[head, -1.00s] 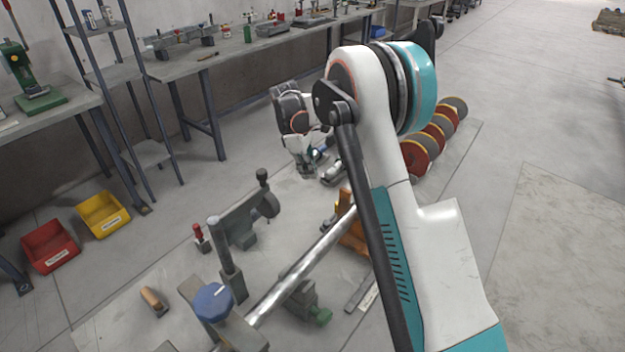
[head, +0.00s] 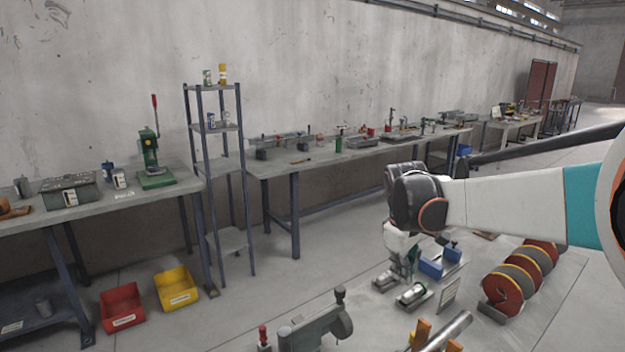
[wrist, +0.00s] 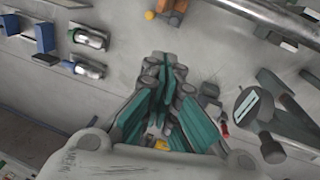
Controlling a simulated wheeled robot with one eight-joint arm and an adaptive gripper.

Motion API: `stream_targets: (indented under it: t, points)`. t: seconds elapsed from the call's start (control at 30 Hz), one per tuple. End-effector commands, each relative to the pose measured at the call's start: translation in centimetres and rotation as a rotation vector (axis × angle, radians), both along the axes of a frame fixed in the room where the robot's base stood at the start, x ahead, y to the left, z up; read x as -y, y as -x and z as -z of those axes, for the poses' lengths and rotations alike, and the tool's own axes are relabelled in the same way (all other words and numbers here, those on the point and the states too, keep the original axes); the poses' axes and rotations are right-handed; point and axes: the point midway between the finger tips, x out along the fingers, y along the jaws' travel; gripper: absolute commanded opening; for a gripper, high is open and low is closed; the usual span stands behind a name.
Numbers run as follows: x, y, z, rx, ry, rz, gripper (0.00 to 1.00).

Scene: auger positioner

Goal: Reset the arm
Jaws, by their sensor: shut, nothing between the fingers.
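My arm reaches in from the right edge of the head view, its white and teal link running left to a dark wrist joint. My gripper (head: 402,272) hangs below that wrist, over the floor area with the small fixtures. In the wrist view my gripper (wrist: 165,62) shows its teal-padded fingers shut and empty. A metal shaft (head: 450,330) lies by an orange support (head: 420,334) at the bottom of the head view. The shaft (wrist: 275,18) also crosses the upper right of the wrist view. The gripper looks apart from both.
A grey clamp-like fixture (head: 315,330) stands at the lower middle. Red and grey discs (head: 503,292) stand in a row at right. Red (head: 122,306) and yellow (head: 176,288) bins lie on the floor left. A shelf rack (head: 221,240) and workbenches (head: 290,168) line the wall.

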Motion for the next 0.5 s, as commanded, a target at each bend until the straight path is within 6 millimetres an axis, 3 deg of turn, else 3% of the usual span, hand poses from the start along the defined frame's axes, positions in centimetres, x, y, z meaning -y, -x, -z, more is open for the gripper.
stream_targets:
  t: [0.2, 0.5]
  points:
    - [-0.1, 5.8, -3.1, 0.109, -0.052, 0.118, 0.00]
    - [-0.4, 13.6, -4.9, 0.253, -0.142, 0.283, 0.00]
